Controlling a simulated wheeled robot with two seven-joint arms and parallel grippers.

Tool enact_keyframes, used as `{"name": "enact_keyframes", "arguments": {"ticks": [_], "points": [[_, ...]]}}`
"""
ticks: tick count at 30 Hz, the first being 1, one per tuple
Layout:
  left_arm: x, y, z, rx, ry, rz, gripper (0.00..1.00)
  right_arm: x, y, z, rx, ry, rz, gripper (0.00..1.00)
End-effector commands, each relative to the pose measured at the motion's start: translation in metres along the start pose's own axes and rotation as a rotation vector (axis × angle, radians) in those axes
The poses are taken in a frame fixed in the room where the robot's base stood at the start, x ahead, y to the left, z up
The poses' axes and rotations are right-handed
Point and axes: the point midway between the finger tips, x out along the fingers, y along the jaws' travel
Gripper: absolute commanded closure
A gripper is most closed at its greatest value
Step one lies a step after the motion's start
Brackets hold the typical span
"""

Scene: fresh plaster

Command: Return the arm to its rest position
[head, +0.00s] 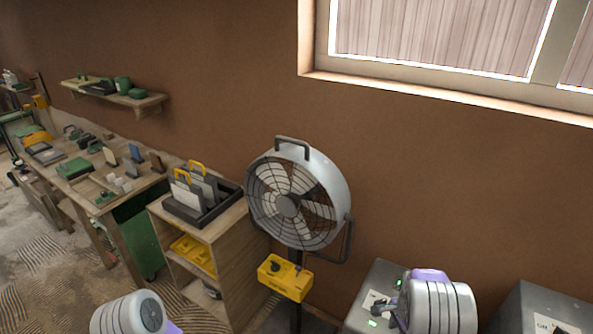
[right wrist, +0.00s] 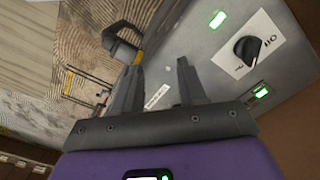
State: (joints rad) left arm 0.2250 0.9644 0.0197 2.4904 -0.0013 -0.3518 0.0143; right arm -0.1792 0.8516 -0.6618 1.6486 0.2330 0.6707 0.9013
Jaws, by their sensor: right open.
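My right arm (head: 440,305) reaches in at the bottom right of the head view, over a grey metal box (head: 375,285). Its dark gripper (head: 388,308) is small there and partly hidden by the arm. In the right wrist view the two fingers of the right gripper (right wrist: 162,72) stand apart with nothing held between them. The grey box (right wrist: 215,65) lies just beyond the fingertips, with a black knob and green lights. Whether the fingers touch it I cannot tell. My left arm (head: 130,315) shows only as a rounded link at the bottom; its gripper is out of the picture.
A fan (head: 298,195) with a yellow control box (head: 285,278) stands left of the grey box. A wooden shelf unit (head: 235,250) and a workbench (head: 100,205) with tools are further left. Another grey box (head: 540,310) is at the right. A dark handle (right wrist: 125,38) is near the fingertips.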

Motion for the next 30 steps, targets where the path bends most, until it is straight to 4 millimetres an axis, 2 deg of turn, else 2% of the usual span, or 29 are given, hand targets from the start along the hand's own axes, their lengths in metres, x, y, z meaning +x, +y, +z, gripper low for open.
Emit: {"name": "enact_keyframes", "arguments": {"ticks": [1,3,8,11,14,16,18,21,24,27,30], "points": [[0.000,0.000,0.000,0.000,0.000,0.000,0.23,0.016,0.010,0.008,-0.043,-0.012,0.011,0.58],[0.000,0.000,0.000,0.000,0.000,0.000,0.23,0.032,0.020,0.018,-0.105,-0.023,0.013,0.58],[0.000,0.000,-0.001,0.000,0.001,0.000,0.23,0.068,0.046,0.046,-0.260,-0.054,0.012,0.58],[0.000,0.000,0.000,0.001,0.001,0.000,0.23,0.088,0.066,0.070,-0.375,-0.079,0.002,0.58],[0.000,0.000,0.000,0.000,0.000,0.000,0.23,0.108,0.090,0.102,-0.513,-0.115,-0.019,0.58],[0.000,0.000,0.000,0.000,-0.001,0.000,0.23,0.119,0.110,0.130,-0.630,-0.147,-0.049,0.58],[0.000,0.000,0.000,0.000,0.000,0.000,0.23,0.124,0.130,0.163,-0.759,-0.181,-0.094,0.58],[0.000,0.000,0.000,0.000,0.000,0.000,0.23,0.123,0.154,0.204,-0.921,-0.217,-0.174,0.58],[0.000,0.000,0.000,0.000,0.000,0.000,0.23,0.117,0.168,0.231,-1.029,-0.234,-0.244,0.58],[0.000,0.000,0.000,0.000,0.000,0.000,0.23,0.111,0.174,0.245,-1.086,-0.240,-0.284,0.58],[0.000,0.000,0.000,0.000,0.000,0.000,0.23,0.110,0.175,0.247,-1.097,-0.240,-0.293,0.58]]}}
